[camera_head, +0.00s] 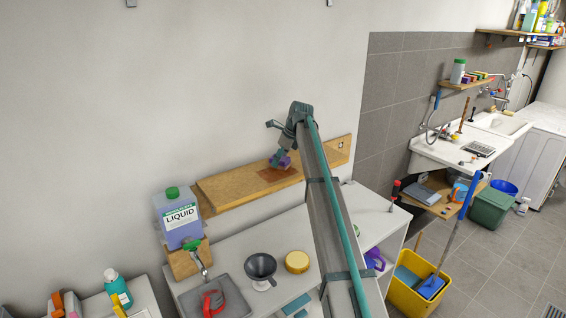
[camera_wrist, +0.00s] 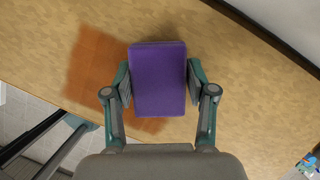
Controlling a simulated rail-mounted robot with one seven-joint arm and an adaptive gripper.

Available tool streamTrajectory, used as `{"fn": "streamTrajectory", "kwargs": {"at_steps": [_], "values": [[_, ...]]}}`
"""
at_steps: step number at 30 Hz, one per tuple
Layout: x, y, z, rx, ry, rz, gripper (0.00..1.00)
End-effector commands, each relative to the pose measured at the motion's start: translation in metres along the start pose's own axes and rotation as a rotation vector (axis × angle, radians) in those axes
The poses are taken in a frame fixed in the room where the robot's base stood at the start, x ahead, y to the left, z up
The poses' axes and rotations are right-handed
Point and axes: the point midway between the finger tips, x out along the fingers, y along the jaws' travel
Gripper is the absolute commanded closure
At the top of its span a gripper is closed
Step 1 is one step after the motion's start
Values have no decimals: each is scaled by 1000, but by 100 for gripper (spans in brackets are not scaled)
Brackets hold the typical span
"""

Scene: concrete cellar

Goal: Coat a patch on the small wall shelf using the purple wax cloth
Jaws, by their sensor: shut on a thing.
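The purple wax cloth (camera_wrist: 158,80) is a block-like pad in the wrist view, between the two fingers of my gripper (camera_wrist: 160,88). My gripper is shut on it. In the head view the cloth (camera_head: 284,161) is small and partly hidden by my gripper (camera_head: 281,156). The small wall shelf (camera_head: 228,190) is a light wooden board on the wall. A darker reddish-brown patch (camera_wrist: 92,62) marks its surface, left of and partly under the cloth in the wrist view; the patch (camera_head: 270,174) also shows in the head view. Whether the cloth touches the shelf cannot be told.
A liquid jug (camera_head: 180,218) stands left of the shelf. Below are a dark funnel (camera_head: 261,268), a yellow round tub (camera_head: 297,262) and a grey tray (camera_head: 238,291) on a white top. A yellow bucket (camera_head: 405,298) stands on the floor at right.

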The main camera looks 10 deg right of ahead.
Motion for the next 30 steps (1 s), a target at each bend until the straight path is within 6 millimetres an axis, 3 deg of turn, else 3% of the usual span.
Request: {"fn": "streamTrajectory", "kwargs": {"at_steps": [7,10,30], "values": [[5,-13,16,2,0,-2,72],[-13,-12,23,1,-2,-4,72],[-66,-11,44,3,0,-2,72]]}}
